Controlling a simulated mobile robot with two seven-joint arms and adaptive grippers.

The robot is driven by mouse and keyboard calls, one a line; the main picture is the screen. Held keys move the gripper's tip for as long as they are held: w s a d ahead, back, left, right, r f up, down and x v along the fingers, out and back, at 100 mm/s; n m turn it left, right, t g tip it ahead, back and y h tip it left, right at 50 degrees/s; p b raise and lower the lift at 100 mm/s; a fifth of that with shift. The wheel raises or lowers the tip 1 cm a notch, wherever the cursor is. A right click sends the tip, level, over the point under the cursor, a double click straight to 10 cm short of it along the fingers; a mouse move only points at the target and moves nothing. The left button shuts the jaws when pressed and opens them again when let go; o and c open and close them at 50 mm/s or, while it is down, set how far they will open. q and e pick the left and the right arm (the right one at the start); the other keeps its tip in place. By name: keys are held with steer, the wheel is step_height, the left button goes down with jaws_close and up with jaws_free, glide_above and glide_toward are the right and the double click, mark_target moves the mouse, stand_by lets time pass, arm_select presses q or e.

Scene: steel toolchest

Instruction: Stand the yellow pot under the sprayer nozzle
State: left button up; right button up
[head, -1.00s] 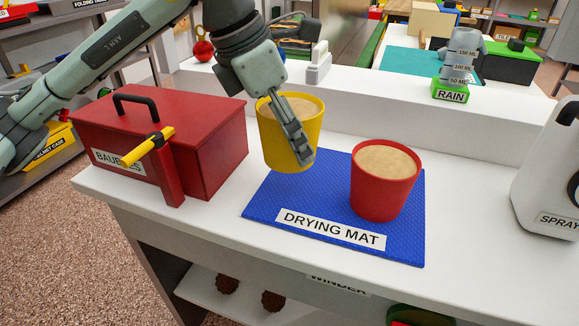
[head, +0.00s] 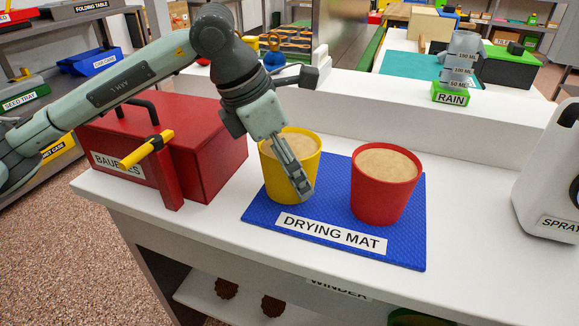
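The yellow pot (head: 276,181), filled with tan material, stands upright on the left part of the blue drying mat (head: 408,238). My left gripper (head: 301,188) comes down over it from above. Its visible fingers lie against the pot's front right side and seem shut on its wall; anything inside the rim is hard to see. The white sprayer (head: 546,165), labelled "SPRAY", is cut off by the right edge, and its nozzle does not clearly show. My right gripper is not in view.
A red pot (head: 381,195) stands on the mat, right of the yellow pot. A red toolbox (head: 212,160) with a yellow-handled lever (head: 148,148) is at left. A green "RAIN" block (head: 450,97) is behind. The white bench (head: 470,205) is clear between mat and sprayer.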

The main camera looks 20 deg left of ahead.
arm_select(q)
steer(key=shift+o, duration=1.4)
